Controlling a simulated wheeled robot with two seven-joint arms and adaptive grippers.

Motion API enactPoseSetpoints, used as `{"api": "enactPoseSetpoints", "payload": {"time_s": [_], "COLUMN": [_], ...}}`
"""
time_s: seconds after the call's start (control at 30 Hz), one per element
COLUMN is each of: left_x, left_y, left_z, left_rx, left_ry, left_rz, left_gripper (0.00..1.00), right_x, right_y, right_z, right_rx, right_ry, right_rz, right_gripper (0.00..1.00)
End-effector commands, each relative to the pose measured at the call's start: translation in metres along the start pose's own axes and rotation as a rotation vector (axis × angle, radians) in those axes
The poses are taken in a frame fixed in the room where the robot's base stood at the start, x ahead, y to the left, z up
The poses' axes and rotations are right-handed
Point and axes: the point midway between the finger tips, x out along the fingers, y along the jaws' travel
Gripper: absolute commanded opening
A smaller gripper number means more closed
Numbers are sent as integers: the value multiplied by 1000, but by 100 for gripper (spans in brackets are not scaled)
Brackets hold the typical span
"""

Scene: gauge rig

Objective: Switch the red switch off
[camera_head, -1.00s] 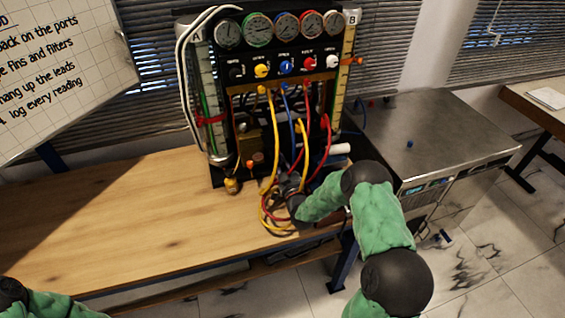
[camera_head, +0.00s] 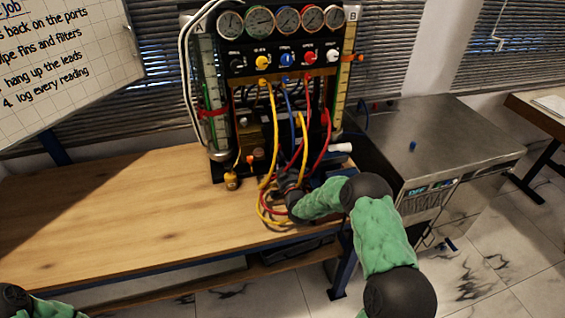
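No part is clearly readable as a red switch. A red knob (camera_head: 310,58) sits in the row of coloured knobs on the gauge rig's black panel (camera_head: 272,66). A small orange-red part (camera_head: 250,160) shows low on the rig, too small to make out. My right gripper (camera_head: 288,182) is low in front of the rig, among the looped yellow and red hoses. It is dark against dark parts, and its fingers are partly hidden, so I cannot tell whether they are open or touching anything. My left gripper is out of view; only part of my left arm shows at bottom left.
A steel-topped machine (camera_head: 440,140) stands right of the bench, its small display (camera_head: 418,191) seeming to read OFF. Yellow hoses (camera_head: 268,135) hang before the rig. A brass fitting (camera_head: 231,180) stands at its left foot. The wooden bench (camera_head: 110,215) is clear to the left.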

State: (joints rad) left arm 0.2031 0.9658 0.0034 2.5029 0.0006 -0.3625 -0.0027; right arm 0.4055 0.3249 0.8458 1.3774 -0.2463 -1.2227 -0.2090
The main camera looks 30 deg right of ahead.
Motion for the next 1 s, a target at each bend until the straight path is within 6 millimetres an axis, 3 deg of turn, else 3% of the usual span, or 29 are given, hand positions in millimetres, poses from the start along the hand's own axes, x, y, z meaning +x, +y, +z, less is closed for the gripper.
{"api": "enactPoseSetpoints", "payload": {"time_s": [0.27,0.7,1.0], "left_x": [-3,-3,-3], "left_y": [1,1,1], "left_z": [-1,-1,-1], "left_rx": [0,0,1], "left_ry": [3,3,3], "left_rz": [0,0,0], "left_gripper": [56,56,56], "right_x": [2,12,15], "right_y": [0,0,-1], "right_z": [-9,-80,-100], "right_rx": [0,0,0], "right_ry": [2,4,0], "right_rz": [0,0,-1], "right_gripper": [0,0,0]}}
